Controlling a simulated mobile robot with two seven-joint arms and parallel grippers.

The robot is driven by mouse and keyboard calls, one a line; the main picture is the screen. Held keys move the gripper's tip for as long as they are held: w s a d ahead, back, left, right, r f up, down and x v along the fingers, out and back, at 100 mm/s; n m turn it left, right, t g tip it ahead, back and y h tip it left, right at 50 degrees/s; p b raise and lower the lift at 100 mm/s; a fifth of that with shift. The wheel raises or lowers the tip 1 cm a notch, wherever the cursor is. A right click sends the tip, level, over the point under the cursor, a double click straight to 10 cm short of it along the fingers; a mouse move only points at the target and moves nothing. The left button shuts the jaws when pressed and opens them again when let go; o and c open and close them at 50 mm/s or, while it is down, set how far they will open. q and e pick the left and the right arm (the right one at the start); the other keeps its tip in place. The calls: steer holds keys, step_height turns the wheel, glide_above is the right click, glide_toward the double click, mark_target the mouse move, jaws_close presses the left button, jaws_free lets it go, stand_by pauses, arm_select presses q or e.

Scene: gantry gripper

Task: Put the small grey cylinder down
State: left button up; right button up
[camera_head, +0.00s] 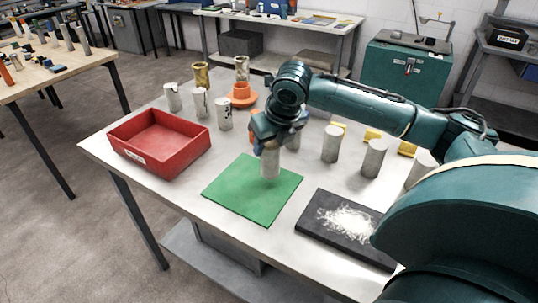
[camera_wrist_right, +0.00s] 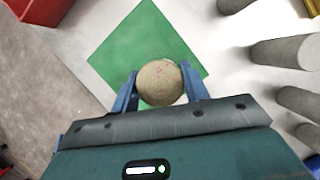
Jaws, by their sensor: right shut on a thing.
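A small grey cylinder (camera_head: 270,163) is upright in my right gripper (camera_head: 268,148), over the green mat (camera_head: 232,192). In the right wrist view the round top of the cylinder (camera_wrist_right: 160,82) shows between the two blue fingers of the right gripper (camera_wrist_right: 160,88), which are shut on it. The green mat (camera_wrist_right: 130,45) lies behind and around it in that view. I cannot tell whether the cylinder's base touches the mat. My left gripper is not in view.
A red tray (camera_head: 190,153) stands left of the mat, and a dark plate with pale powder (camera_head: 345,218) lies to its right. Several grey cylinders (camera_head: 332,144) stand on the right of the table, and others (camera_head: 200,102) at the back left, near an orange part (camera_head: 243,97).

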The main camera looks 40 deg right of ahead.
mark_target(270, 154)
steer(key=shift+f, duration=1.6)
steer(key=o, duration=1.3)
steer(key=shift+f, duration=0.1)
steer(key=v, duration=1.2)
steer(key=shift+w, duration=0.1)
steer(key=shift+a, duration=0.1)
